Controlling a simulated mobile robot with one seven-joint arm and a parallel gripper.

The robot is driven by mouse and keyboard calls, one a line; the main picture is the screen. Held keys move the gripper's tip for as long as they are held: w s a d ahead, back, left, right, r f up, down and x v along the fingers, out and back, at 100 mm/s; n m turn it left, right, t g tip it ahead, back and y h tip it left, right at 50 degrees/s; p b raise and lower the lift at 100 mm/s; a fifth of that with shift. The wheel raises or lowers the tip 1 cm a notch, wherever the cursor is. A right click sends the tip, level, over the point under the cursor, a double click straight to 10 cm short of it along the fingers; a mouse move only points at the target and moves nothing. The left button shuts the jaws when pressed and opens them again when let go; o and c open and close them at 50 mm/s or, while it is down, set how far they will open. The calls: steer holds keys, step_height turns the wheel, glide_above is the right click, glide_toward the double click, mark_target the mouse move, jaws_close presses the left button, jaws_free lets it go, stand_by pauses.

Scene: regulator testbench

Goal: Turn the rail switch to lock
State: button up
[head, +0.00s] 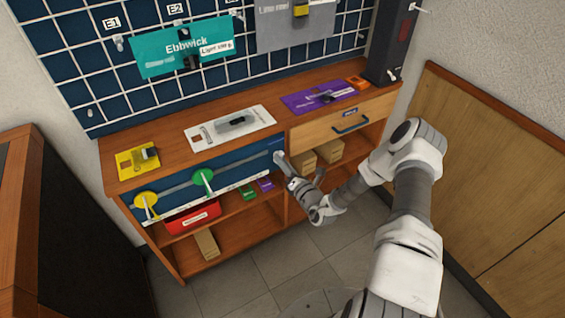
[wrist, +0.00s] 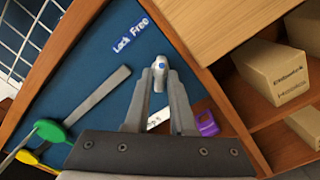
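The rail switch (wrist: 160,68) is a small pale knob with a blue mark, on the blue panel at the right end of the grey rail (wrist: 98,94). A "Lock Free" label (wrist: 130,37) is on the panel above and left of it in the wrist view. My gripper (wrist: 161,76) points at the switch, with one finger to each side of it. The fingers are apart by about the switch's width; I cannot tell whether they touch it. In the head view my gripper (head: 283,163) is at the rail's right end and partly hides that area.
The rail carries a green tag (head: 203,177) and a yellow tag (head: 146,199). Wooden shelves below hold a red bin (head: 192,217) and cardboard boxes. A drawer (head: 345,123) is right of the panel. The bench top holds yellow, white and purple boards. The floor in front is clear.

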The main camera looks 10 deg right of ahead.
jaws_close()
steer(key=shift+n, duration=0.3)
steer(key=shift+d+n+p, duration=0.1)
steer(key=shift+n+p, duration=3.4)
steer(key=shift+n, duration=5.1)
steer(key=shift+o, duration=2.3)
jaws_free()
